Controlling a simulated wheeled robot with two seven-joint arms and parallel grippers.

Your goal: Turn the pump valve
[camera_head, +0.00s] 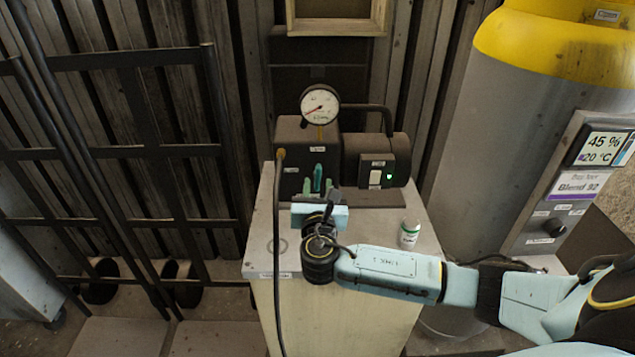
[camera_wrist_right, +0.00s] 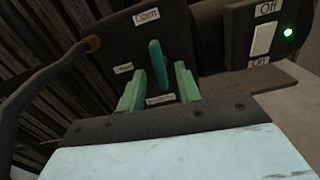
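The pump (camera_head: 306,150) is a dark box with a round gauge (camera_head: 320,104) on top, standing on a pale cabinet. Its valve is a teal lever (camera_head: 317,178) on the front face; it stands nearly upright, and in the right wrist view the lever (camera_wrist_right: 158,67) tilts slightly, below a label reading "Open". My right gripper (camera_head: 318,188) is in front of the valve. In the right wrist view its two green fingers (camera_wrist_right: 159,88) are apart, one on each side of the lever's lower part, with gaps visible. My left gripper is not in view.
A power switch (camera_head: 376,178) with a lit green light is on the pump's right part. A hose (camera_head: 277,220) hangs down the left front. A large yellow-topped tank (camera_head: 530,100) stands at right.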

